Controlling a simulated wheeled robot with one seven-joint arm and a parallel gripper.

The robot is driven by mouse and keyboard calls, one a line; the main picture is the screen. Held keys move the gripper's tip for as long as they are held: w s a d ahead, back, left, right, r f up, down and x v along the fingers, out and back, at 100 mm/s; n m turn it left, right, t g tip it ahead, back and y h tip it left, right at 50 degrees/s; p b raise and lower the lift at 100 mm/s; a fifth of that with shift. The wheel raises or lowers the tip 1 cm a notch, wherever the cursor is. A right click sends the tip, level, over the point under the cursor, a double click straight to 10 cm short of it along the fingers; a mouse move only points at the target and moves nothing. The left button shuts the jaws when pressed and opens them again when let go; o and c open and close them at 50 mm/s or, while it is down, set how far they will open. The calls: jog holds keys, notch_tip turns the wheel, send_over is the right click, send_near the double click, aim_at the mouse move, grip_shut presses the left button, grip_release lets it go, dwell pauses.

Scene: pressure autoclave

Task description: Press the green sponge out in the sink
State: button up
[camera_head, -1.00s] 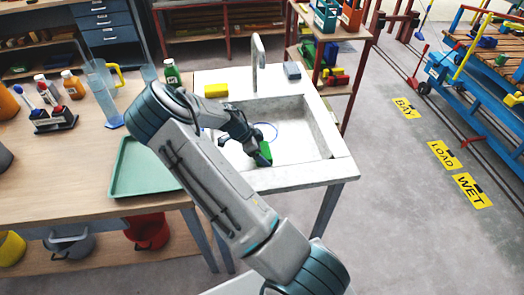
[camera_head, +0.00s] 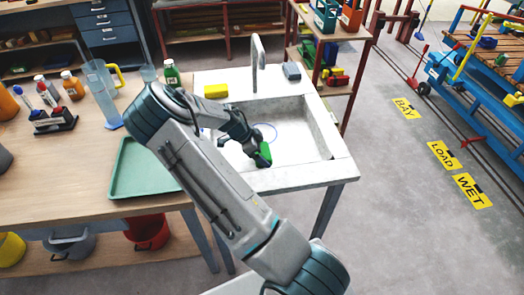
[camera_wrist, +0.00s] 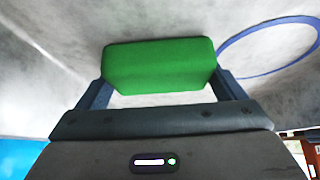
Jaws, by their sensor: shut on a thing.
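The green sponge (camera_head: 264,154) is in my gripper (camera_head: 257,154), over the basin of the sink (camera_head: 312,134). In the wrist view the sponge (camera_wrist: 160,64) spans the gap between the two fingers of my gripper (camera_wrist: 160,84), which are shut on its ends. The ring (camera_head: 266,131) also shows in the head view, beyond the sponge. I cannot tell whether the sponge touches the basin floor. My arm hides the near left part of the sink.
A green tray (camera_head: 142,168) lies on the wooden table left of the sink. The basin's right side is clear.

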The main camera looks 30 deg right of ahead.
jog(key=shift+r+p, duration=1.35)
jog(key=shift+r, duration=1.95)
jog(key=shift+w, duration=0.1)
